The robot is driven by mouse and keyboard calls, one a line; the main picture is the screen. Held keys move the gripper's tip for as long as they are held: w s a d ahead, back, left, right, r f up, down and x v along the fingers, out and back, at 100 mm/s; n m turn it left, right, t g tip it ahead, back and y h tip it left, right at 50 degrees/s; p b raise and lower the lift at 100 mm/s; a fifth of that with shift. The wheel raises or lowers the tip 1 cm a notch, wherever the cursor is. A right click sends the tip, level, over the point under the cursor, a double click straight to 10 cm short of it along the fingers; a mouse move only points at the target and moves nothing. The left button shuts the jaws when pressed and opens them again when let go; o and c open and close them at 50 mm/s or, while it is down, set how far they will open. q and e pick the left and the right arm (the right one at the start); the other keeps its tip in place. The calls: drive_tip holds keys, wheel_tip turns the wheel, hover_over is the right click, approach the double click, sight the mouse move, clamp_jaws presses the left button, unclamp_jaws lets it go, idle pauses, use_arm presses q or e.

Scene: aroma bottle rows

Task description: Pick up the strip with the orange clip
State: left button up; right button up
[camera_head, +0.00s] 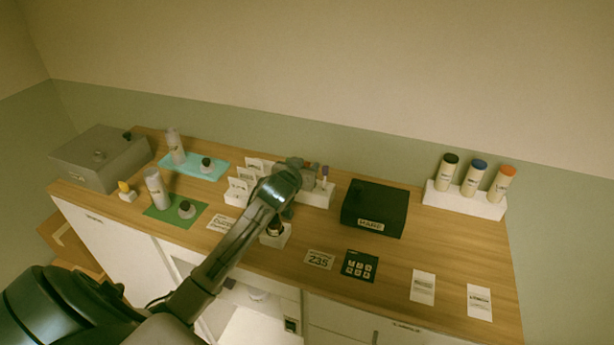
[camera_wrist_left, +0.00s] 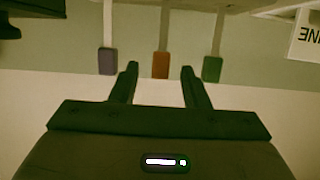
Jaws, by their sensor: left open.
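The strip with the orange clip (camera_wrist_left: 161,65) is the middle one of three strips in the left wrist view. A strip with a purple-grey clip (camera_wrist_left: 107,62) is on its left, and one with a green clip (camera_wrist_left: 212,69) on its right. My left gripper (camera_wrist_left: 160,76) is open and empty. Its fingertips lie on either side of the orange clip in the picture, with no visible contact. In the head view my left gripper (camera_head: 296,166) is at the white strip holder (camera_head: 318,198) and hides most of the strips. My right gripper is not in view.
A black box (camera_head: 375,207) stands right of the holder. White card holders (camera_head: 238,191) are to its left. A white rack (camera_head: 464,202) with three capped bottles is at the far right. Bottles stand on teal (camera_head: 210,172) and green (camera_head: 160,213) mats. Cards lie along the front.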

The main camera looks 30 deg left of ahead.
use_arm(q)
drive_tip(key=shift+w+a+f, duration=0.15)
drive_tip(key=shift+w+f, duration=0.2)
drive_tip(key=shift+w, duration=0.6)
drive_tip(key=shift+s, duration=0.1)
clamp_jaws()
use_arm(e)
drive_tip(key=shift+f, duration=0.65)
use_arm(q)
drive_tip(key=shift+b, duration=0.3)
